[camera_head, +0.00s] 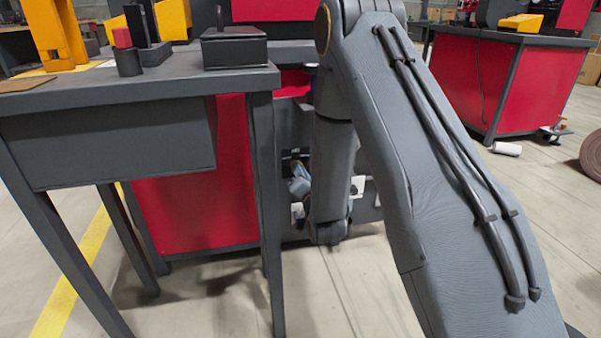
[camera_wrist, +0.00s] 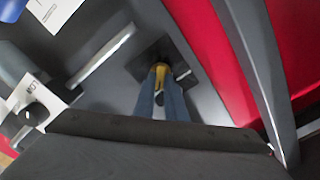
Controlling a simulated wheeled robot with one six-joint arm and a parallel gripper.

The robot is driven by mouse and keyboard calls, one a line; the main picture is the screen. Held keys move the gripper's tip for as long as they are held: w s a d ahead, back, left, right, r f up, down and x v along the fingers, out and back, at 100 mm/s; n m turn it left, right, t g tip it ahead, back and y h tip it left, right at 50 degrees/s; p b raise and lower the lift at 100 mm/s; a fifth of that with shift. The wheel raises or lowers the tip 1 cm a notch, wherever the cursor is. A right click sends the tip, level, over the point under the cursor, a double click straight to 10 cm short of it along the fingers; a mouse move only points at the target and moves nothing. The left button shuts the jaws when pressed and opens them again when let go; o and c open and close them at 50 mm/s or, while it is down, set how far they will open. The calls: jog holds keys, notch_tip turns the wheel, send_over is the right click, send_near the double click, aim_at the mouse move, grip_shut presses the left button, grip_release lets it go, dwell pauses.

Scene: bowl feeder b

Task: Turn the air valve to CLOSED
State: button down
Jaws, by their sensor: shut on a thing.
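In the wrist view my gripper (camera_wrist: 160,88) is shut on a small yellow handle (camera_wrist: 161,70), which appears to be the air valve's. The handle sits in front of a dark square plate on a grey panel. The fingers hide part of it, and I cannot read an OPEN or CLOSED mark.
In the wrist view a black knob (camera_wrist: 33,114) on a white plate lies to the left, and a grey post (camera_wrist: 250,60) stands to the right before a red panel. In the head view a grey table (camera_head: 130,90) stands close on the left.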

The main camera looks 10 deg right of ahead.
jog(key=shift+a+n+p, duration=0.2)
jog(key=shift+n+p, duration=3.1)
jog(key=shift+n, duration=1.2)
jog(key=shift+a+n+p, duration=0.15)
jog(key=shift+n+p, duration=3.1)
jog(key=shift+n, duration=1.25)
jog(key=shift+f, duration=0.1)
jog(key=c, duration=1.8)
grip_release()
